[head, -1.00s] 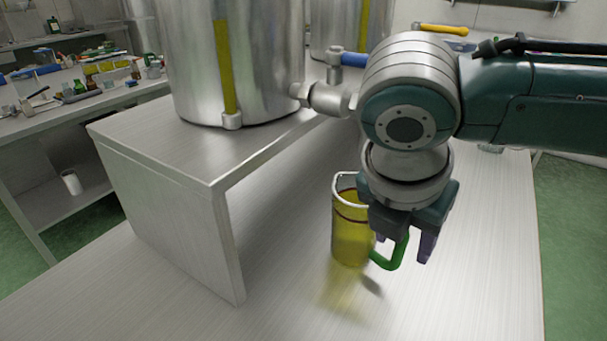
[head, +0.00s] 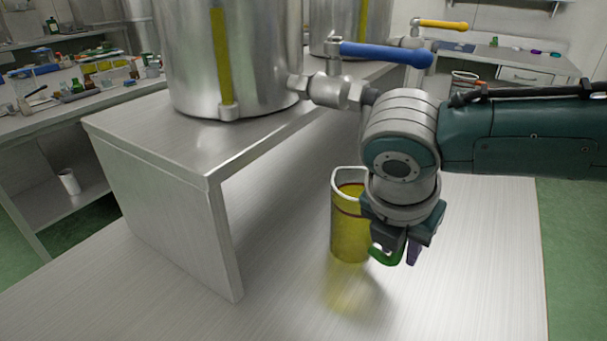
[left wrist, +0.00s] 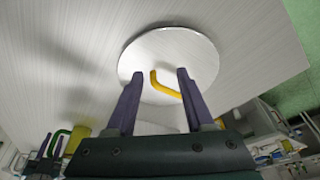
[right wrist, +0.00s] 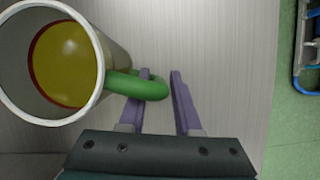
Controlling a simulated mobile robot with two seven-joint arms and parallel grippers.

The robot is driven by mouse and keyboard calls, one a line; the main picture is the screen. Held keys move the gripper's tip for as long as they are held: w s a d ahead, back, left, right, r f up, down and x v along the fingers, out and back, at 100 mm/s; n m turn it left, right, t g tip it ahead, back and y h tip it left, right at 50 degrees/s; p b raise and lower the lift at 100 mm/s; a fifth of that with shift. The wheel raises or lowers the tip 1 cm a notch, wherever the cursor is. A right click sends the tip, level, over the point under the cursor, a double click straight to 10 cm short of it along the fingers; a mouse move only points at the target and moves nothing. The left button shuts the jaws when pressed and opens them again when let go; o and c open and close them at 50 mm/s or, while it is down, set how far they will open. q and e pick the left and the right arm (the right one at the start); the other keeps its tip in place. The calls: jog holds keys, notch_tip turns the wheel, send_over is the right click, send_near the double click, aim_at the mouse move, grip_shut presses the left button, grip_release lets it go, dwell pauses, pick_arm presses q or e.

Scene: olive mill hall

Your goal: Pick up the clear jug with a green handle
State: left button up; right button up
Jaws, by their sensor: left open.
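The clear jug (head: 349,225) with yellow-green liquid, a white rim and a green handle (head: 384,256) stands upright on the grey worktop (head: 470,290). The right wrist view shows the jug (right wrist: 101,44) at the left and its handle (right wrist: 150,88). My right gripper (head: 402,257) is at the handle. In the right wrist view its jaws (right wrist: 160,75) are apart, with the handle's outer part between them and the left finger at the loop. My left gripper (left wrist: 154,76) is open, before a round metal piece (left wrist: 200,50) with a yellow handle (left wrist: 165,86), and is out of the head view.
A steel tank (head: 265,60) stands on a raised metal bench (head: 165,215) left of the jug. Its valve with a blue lever (head: 385,52) is just above my right arm. The worktop in front of the jug is clear.

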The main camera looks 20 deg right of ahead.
grip_shut()
dwell(1.0)
